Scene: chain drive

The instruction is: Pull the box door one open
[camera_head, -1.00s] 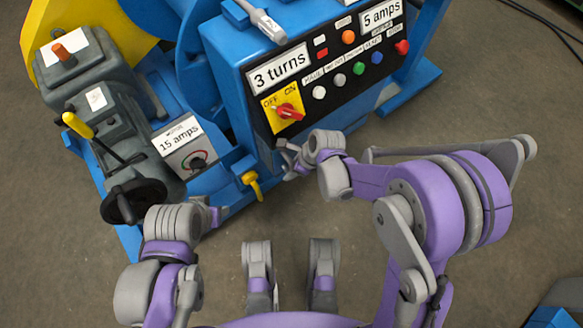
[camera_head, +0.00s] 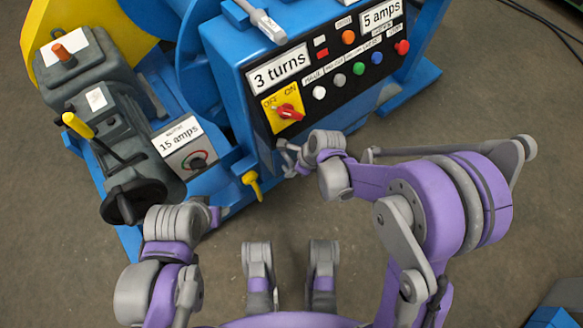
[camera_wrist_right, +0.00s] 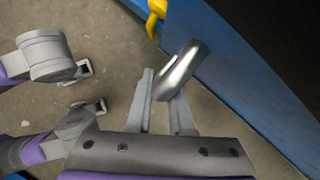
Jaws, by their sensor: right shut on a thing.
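The blue control box (camera_head: 226,88) stands at the upper middle of the head view. Its blue face also fills the right of the wrist view (camera_wrist_right: 235,98). A silver metal handle (camera_wrist_right: 181,70) stands out from that face. My right gripper (camera_head: 288,156) is at the lower front of the box. In the wrist view its two fingers (camera_wrist_right: 164,92) are on either side of the handle, shut on it. No opening shows at the box face. My left gripper (camera_head: 217,214) is at the lower left, small and partly hidden by its wrist, beside the blue machine base.
A yellow lever (camera_head: 252,184) sticks out just left of my right gripper; it also shows in the wrist view (camera_wrist_right: 154,18). A black handwheel (camera_head: 133,201) and a yellow-handled lever (camera_head: 78,125) are at the left. The floor (camera_head: 290,215) in front is clear.

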